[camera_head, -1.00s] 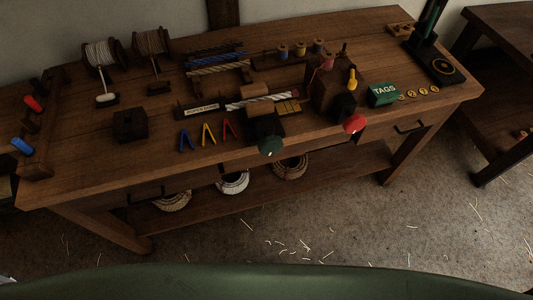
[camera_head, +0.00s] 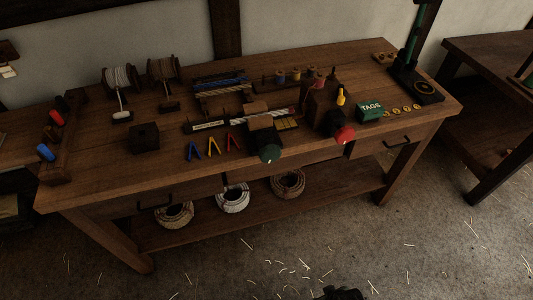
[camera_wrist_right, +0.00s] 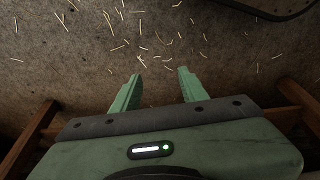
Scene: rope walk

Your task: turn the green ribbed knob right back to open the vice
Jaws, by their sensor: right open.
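The green ribbed knob (camera_head: 270,154) is on the front of a dark vice (camera_head: 262,122) at the front edge of the workbench, near the middle of the head view. A rope with pale strands (camera_head: 281,112) lies across the vice; how tightly the jaws hold it I cannot tell. My right gripper (camera_wrist_right: 158,83) is open and empty in the right wrist view, with its two green fingers apart above the floor. The knob is not in that view. My left gripper is not in view.
A red knob (camera_head: 344,133) is on a wooden block right of the vice, beside the green TAGS box (camera_head: 370,110). Blue, yellow and red clips (camera_head: 213,145) lie left of the vice. Coils (camera_head: 233,198) sit on the lower shelf.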

